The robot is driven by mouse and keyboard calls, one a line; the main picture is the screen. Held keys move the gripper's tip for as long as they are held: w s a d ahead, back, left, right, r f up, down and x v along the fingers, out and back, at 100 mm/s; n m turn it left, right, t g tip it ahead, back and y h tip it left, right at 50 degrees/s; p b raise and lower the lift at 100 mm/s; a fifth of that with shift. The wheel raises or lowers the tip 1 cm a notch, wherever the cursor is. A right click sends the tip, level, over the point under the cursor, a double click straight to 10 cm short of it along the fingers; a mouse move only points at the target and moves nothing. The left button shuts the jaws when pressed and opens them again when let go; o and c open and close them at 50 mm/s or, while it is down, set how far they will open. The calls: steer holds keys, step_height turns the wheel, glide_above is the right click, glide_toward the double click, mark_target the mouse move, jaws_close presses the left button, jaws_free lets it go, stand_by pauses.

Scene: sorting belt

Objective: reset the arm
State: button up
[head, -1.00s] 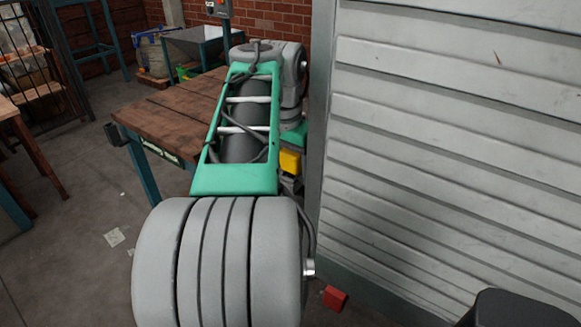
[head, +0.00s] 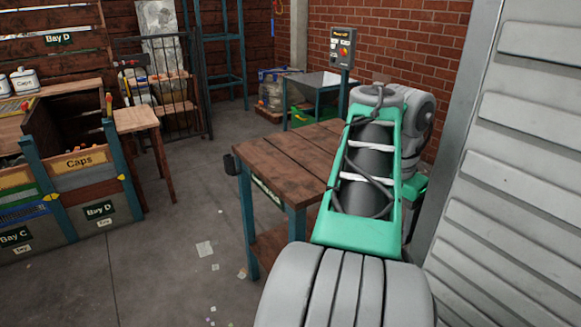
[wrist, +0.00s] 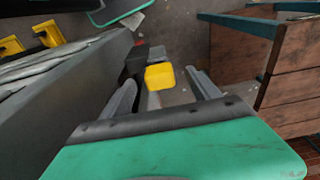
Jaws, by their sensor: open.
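My gripper (wrist: 160,88) shows in the wrist view, with its two grey fingers spread apart. A yellow block-like thing (wrist: 159,77) appears between the fingers in that picture; I cannot tell its distance, and no finger is seen touching it. In the head view my green and grey arm (head: 360,225) reaches forward on the right, beside the wooden table. The gripper itself is hidden there behind the arm links.
The wooden table (head: 285,150) stands just left of my arm. A grey slatted wall (head: 520,190) is close on the right. A control box (head: 342,47) stands behind. Open floor (head: 150,250) lies between.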

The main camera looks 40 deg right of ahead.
steer(key=w+a+f+n+t, duration=0.1)
steer(key=w+a+f+n, duration=0.35)
steer(key=w+a, duration=0.3)
steer(key=w+a+f+n, duration=0.3)
steer(key=w+a+n, duration=0.3)
steer(key=a, duration=0.3)
steer(key=a+f+n+t, duration=0.1)
steer(key=a+f+n, duration=0.3)
steer(key=a, duration=0.6)
steer(key=w+a+f+n+t+y, duration=0.1)
steer(key=a+f+n, duration=0.3)
steer(key=a, duration=0.5)
steer(key=shift+w+a+f+n, duration=0.25)
steer(key=shift+a+n, duration=0.1)
steer(key=shift+n, duration=0.3)
